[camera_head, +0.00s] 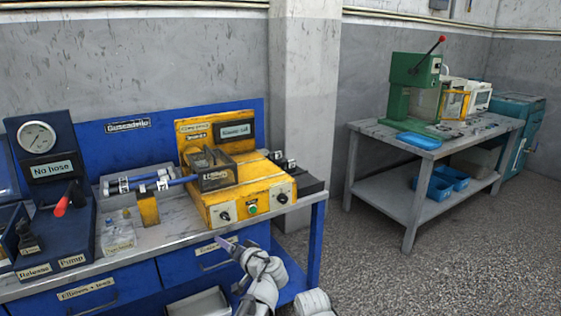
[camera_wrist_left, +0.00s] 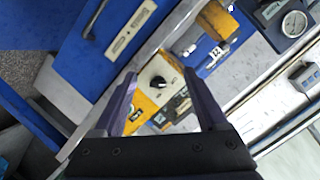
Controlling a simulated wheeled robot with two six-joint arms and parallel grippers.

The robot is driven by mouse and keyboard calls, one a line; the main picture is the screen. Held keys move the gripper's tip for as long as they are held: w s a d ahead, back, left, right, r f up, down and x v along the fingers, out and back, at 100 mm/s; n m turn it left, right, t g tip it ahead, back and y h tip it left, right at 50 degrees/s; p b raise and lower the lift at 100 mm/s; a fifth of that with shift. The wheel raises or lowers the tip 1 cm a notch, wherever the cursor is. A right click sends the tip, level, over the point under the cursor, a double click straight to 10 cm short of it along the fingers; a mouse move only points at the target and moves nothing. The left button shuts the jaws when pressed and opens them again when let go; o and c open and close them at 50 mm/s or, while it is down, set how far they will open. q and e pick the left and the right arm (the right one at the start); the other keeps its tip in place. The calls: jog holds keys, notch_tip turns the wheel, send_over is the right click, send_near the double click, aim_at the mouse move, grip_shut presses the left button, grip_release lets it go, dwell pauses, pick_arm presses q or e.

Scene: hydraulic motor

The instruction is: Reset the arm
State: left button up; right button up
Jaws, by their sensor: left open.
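My left gripper (camera_head: 226,243) is in front of the blue workbench, below the yellow clamp machine (camera_head: 251,198). Its dark purple fingers point up and to the left in the head view. In the left wrist view my left gripper (camera_wrist_left: 160,82) is open, with nothing held between its fingers. Beyond the fingers, that view shows a black knob (camera_wrist_left: 164,82) on the yellow machine's front. My right gripper is not in view.
The bench holds a pump unit with a gauge (camera_head: 37,137), a red-handled lever (camera_head: 68,200), a yellow stand (camera_head: 148,208) and a hose assembly (camera_head: 150,180). A drawer (camera_head: 95,290) is below. A grey table (camera_head: 440,145) with a green press (camera_head: 414,88) stands at right. Floor between is clear.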

pick_arm(q)
jog(key=s+d+r+m+g+h+p, duration=0.1)
jog(key=s+d+g+h+p, duration=0.3)
jog(key=s+p, duration=0.4)
jog(key=s+d+r+m+g+h+p, duration=0.2)
jog(key=s+d+g+h+p, duration=0.2)
jog(key=s, duration=1.2)
jog(key=d+g+p, duration=0.3)
jog(key=d+p, duration=0.1)
jog(key=d, duration=0.1)
jog(key=shift+s+r+h+p, duration=0.25)
jog(key=shift+s+h+p, duration=0.05)
jog(key=shift+s+h, duration=0.1)
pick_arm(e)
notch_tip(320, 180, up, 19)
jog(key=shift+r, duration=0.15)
pick_arm(q)
jog(key=shift+d, duration=0.1)
